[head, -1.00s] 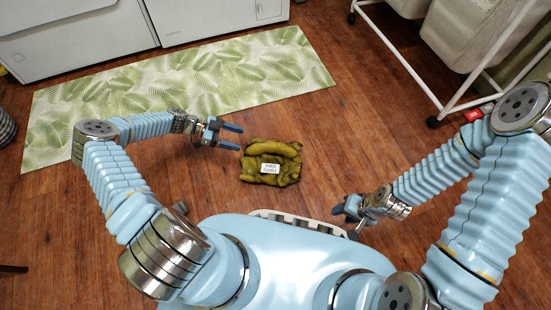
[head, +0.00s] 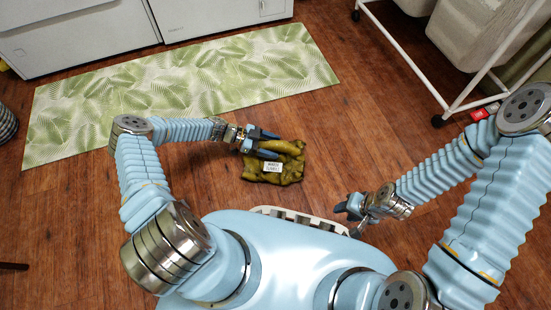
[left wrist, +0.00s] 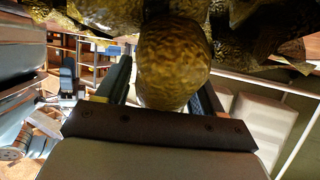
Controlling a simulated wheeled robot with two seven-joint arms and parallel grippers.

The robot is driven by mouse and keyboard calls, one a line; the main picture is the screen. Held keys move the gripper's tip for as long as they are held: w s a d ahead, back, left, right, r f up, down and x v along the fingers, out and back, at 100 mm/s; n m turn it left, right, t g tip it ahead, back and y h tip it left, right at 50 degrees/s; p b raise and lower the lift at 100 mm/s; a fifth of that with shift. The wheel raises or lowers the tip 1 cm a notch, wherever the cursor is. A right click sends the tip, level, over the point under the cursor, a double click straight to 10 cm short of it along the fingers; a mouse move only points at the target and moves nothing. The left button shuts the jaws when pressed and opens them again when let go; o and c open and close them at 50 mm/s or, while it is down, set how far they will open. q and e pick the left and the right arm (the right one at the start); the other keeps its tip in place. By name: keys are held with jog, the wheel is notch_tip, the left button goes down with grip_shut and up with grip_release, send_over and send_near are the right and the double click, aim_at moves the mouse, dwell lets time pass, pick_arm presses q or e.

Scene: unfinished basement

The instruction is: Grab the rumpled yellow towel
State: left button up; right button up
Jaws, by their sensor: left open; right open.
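The rumpled yellow towel (head: 284,170) lies on the wooden floor in front of my base, dark mustard in colour, with a small white label on it. My left gripper (head: 271,145) is open at the towel's upper left side, its fingers over or beside it. In the left wrist view a bulging fold of the towel (left wrist: 172,62) sits between the two open fingers (left wrist: 160,85), and more of the towel fills the top. My right gripper (head: 347,217) is open and empty, apart from the towel, low and to its right.
A green leaf-patterned mat (head: 180,90) lies behind the towel, before white appliances (head: 75,40). A white wheeled rack with pale bins (head: 466,35) stands at the upper right. The floor (head: 340,130) between towel and rack is clear.

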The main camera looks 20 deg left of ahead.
pick_arm(q)
grip_shut()
dwell(0.3)
jog(key=shift+r, duration=0.1)
